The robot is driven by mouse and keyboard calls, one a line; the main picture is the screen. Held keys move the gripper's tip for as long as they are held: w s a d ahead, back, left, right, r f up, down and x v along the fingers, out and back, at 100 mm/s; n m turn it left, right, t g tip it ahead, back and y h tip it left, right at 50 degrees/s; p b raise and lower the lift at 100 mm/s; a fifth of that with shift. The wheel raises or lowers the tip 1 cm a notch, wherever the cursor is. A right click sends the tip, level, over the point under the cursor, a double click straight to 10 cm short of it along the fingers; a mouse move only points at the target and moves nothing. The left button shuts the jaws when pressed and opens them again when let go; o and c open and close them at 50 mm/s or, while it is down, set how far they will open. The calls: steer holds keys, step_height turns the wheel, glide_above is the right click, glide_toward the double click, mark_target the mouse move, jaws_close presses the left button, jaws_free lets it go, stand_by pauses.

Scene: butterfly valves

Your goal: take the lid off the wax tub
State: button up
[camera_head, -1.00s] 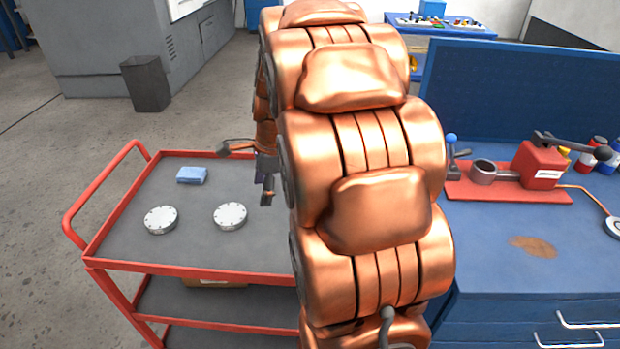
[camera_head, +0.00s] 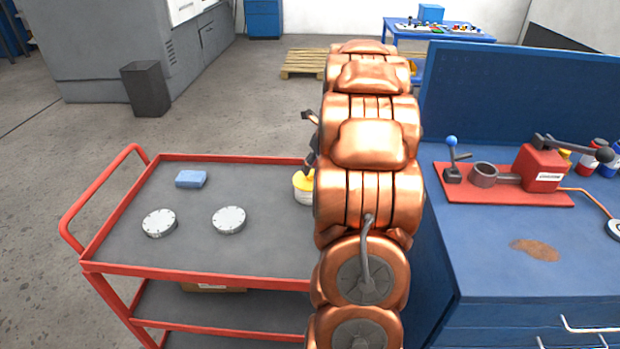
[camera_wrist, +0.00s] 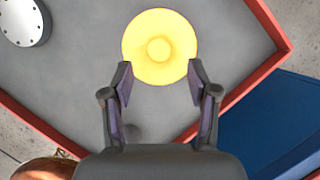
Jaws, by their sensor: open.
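The wax tub (camera_head: 304,197) stands on the red cart's grey top, partly hidden behind my arm in the head view. Its yellow lid (camera_wrist: 159,47) is round with a raised knob in the middle and shows whole in the wrist view. My gripper (camera_wrist: 160,76) is open and empty, seen from above, with its fingertips at the lower left and lower right of the lid. I cannot tell how high the fingertips are above it. In the head view my gripper is mostly hidden by my arm.
The red cart (camera_head: 230,272) also holds two round metal discs (camera_head: 229,219) (camera_head: 159,223) and a blue block (camera_head: 191,179). A blue workbench (camera_head: 480,250) with a red-based fixture (camera_head: 510,192) stands to the right. Left of the tub the cart top is partly clear.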

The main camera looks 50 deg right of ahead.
mark_target(311, 174)
steer(key=shift+p+x, duration=0.6)
steer(key=shift+x, duration=1.8)
steer(key=shift+w, duration=0.15)
steer(key=shift+r, duration=0.1)
steer(key=c, duration=0.9)
steer(key=shift+c, duration=0.2)
